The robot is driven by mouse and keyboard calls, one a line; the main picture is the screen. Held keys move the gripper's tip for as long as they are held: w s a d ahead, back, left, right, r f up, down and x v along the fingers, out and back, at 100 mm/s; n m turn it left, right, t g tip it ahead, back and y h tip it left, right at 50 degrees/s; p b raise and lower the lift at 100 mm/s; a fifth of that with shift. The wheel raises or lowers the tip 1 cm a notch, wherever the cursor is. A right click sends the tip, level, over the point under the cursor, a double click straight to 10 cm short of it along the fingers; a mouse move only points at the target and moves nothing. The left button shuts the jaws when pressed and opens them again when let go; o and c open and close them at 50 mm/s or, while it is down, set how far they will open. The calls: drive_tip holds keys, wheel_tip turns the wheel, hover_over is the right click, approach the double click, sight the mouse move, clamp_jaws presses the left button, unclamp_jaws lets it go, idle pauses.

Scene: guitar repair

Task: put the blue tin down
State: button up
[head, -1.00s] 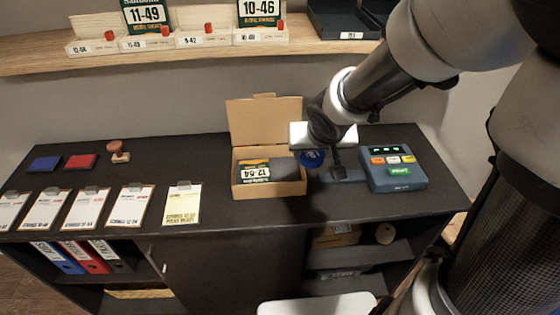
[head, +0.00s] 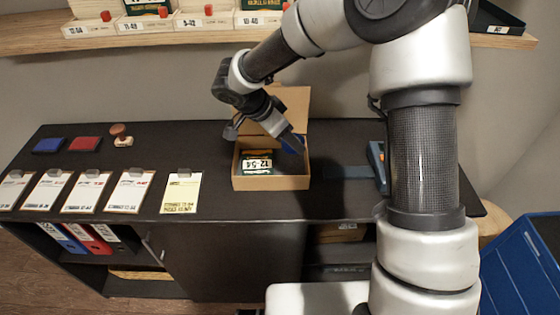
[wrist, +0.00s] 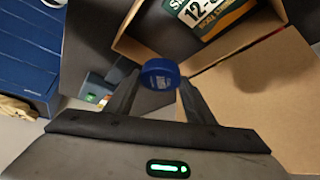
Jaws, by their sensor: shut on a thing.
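The blue tin (wrist: 160,74) is small and round, and my gripper (wrist: 158,82) is shut on it, one finger on each side. In the head view my gripper (head: 286,136) hangs over the right part of the open cardboard box (head: 271,184), with a bit of blue at its tip (head: 291,146). The tin is held above the box; its exact height is unclear. A string pack (head: 257,161) marked 12-54 lies in the left part of the box. My arm hides part of the raised lid.
Several clipboards (head: 181,193) lie to the left of the box. Red (head: 84,144) and blue (head: 48,146) pads and a stamp (head: 121,138) sit behind them. Bare counter lies between box and clipboards.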

wheel_tip(320, 180, down, 8)
drive_tip(key=shift+r, duration=0.1)
drive_tip(key=shift+f+b, duration=0.2)
drive_tip(key=shift+b, duration=0.2)
drive_tip(key=o, duration=0.8)
drive_tip(key=shift+r, duration=0.1)
drive_tip(key=shift+c, duration=0.2)
drive_tip(key=shift+r+p, duration=0.2)
drive_tip(key=shift+p, duration=0.25)
drive_tip(key=v, duration=1.2)
